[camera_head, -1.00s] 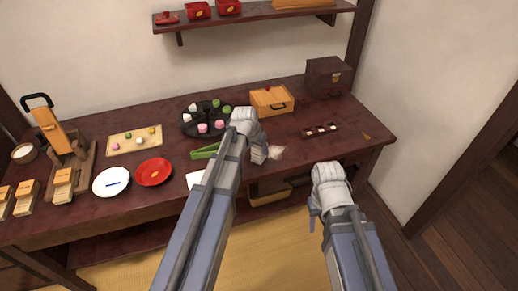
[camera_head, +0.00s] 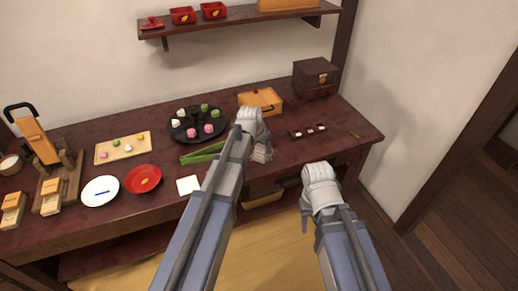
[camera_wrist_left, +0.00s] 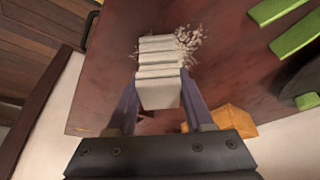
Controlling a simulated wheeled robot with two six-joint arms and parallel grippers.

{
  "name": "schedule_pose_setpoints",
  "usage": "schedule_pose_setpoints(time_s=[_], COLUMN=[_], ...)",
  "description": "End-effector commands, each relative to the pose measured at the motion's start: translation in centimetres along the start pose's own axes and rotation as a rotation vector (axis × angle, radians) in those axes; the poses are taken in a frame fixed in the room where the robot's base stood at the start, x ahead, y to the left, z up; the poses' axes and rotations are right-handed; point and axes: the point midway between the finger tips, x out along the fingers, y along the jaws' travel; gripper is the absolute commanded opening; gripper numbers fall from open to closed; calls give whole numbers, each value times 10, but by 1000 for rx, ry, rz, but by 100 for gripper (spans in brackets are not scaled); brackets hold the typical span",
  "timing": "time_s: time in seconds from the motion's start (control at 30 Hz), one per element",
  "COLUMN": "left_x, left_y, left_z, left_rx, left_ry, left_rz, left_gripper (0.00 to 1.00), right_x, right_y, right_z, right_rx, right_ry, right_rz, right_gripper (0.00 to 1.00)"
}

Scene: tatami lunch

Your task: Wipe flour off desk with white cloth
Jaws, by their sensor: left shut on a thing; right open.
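My left gripper (camera_wrist_left: 158,92) is shut on the white cloth (camera_wrist_left: 158,60), a folded, layered block between the fingers in the left wrist view. The cloth is over the dark red desk (camera_wrist_left: 110,75), and white flour (camera_wrist_left: 188,42) shows as a crumbly patch at its far right edge. In the head view the left gripper (camera_head: 260,152) is above the desk's front middle part; its hand hides most of the cloth and flour there. My right gripper (camera_head: 305,215) is open and empty in front of the desk's front edge.
A black round tray (camera_head: 180,133) with sweets, green tongs (camera_head: 200,156) and a white square (camera_head: 188,186) lie left of the left gripper. A wooden box (camera_head: 258,100) stands behind it. A small dark tray (camera_head: 296,135) is to its right.

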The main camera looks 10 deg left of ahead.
Motion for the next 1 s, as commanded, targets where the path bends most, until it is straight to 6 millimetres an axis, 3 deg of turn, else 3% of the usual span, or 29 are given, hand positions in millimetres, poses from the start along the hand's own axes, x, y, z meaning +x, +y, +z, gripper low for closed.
schedule_pose_setpoints(time_s=[1.0], left_x=[18], left_y=[41], left_z=[-44], left_rx=[2], left_ry=[0], left_rz=[1], left_gripper=[7], right_x=[0], right_y=[0], right_z=[0], right_rx=[0], right_ry=[0], right_rz=[0], right_gripper=[50])
